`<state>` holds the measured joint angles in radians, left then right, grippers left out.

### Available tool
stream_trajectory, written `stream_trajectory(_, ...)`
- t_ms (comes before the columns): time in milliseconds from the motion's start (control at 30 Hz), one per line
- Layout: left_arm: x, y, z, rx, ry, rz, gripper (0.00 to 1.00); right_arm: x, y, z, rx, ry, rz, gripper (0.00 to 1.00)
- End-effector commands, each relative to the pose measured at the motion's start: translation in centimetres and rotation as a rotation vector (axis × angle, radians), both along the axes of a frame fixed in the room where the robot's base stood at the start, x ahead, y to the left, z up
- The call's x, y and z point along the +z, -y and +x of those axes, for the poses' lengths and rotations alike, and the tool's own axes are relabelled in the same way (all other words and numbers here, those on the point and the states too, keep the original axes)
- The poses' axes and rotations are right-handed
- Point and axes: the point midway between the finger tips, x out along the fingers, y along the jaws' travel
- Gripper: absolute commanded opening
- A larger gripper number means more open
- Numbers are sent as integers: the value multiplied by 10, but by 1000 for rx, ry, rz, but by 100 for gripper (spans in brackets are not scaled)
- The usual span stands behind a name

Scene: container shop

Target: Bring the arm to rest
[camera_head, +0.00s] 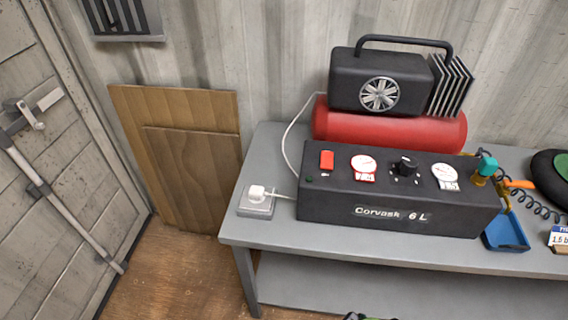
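Neither of my grippers nor their fingers can be made out in the head view.
A plugged-in socket box (257,205) sits at the bench's left end. A blue tray (506,232), a coiled hose (540,207) and a dark round thing (550,175) are at the right. Wooden panels (190,180) lean on the wall beside the door (50,170). Floor between is clear.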

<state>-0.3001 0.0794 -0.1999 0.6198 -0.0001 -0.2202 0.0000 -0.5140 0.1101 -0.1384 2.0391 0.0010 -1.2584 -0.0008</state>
Motion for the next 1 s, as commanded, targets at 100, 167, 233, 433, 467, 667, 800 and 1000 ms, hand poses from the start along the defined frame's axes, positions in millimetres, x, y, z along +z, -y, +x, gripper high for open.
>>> stream_trajectory(100,0,0,0,0,0,0,40,-53,0,-10,4,-31,-3,64)
stream_trajectory(167,0,0,0,0,0,0,40,-82,1,-18,7,-45,-4,64)
stream_trajectory(233,0,0,0,0,0,0,40,-115,3,-31,10,-62,-7,64)
stream_trajectory(433,0,0,0,0,0,0,40,-194,11,-87,21,-109,-12,64)
stream_trajectory(467,0,0,0,0,0,0,40,-204,13,-97,23,-116,-14,64)
stream_trajectory(667,0,0,0,0,0,0,40,-244,24,-157,31,-151,-19,64)
stream_trajectory(800,0,0,0,0,0,0,40,-254,29,-181,35,-162,-21,64)
stream_trajectory(1000,0,0,0,0,0,0,40,-256,31,-189,36,-164,-22,64)
